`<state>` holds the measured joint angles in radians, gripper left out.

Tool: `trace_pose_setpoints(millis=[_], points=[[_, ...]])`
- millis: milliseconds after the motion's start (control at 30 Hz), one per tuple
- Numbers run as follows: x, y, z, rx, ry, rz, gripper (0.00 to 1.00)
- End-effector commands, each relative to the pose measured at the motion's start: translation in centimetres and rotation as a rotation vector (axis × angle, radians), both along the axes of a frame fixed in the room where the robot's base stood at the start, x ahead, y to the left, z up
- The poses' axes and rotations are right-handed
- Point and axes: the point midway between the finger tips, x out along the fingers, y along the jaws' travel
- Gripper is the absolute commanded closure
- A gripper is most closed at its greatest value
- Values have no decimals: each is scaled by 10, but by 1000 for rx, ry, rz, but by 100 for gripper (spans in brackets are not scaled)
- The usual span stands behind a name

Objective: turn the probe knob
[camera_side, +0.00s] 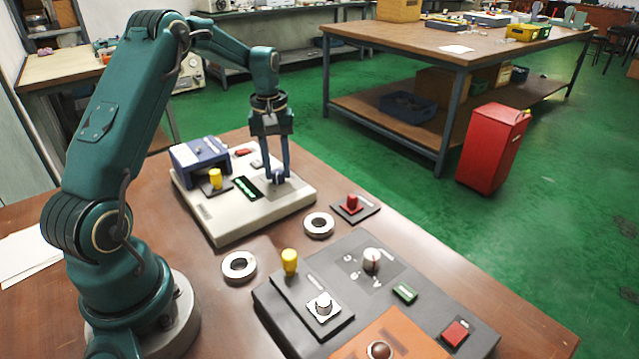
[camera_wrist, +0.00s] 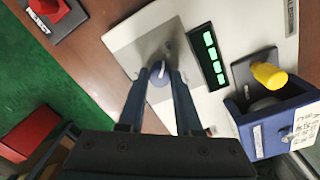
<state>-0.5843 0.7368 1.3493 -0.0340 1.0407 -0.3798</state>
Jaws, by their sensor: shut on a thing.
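In the wrist view my gripper (camera_wrist: 159,80) is shut on the knob, with one finger on each side. A green lit display (camera_wrist: 209,54) lies beside the grey plate.
A blue housing (camera_side: 198,155) and a yellow knob (camera_side: 215,178) stand on the same box. Two bearing rings (camera_side: 319,224) (camera_side: 239,266) lie on the table. A dark panel (camera_side: 282,310) with knobs is in front. A red knob (camera_side: 352,202) stands at right.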

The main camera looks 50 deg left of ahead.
Motion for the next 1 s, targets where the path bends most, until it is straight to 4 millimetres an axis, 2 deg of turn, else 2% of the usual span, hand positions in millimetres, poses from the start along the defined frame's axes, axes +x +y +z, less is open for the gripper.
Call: trace_pose_setpoints(millis=[367,1000], points=[[0,0,0,-3,2,-112,100],[0,0,1,-2,2,-688,100]])
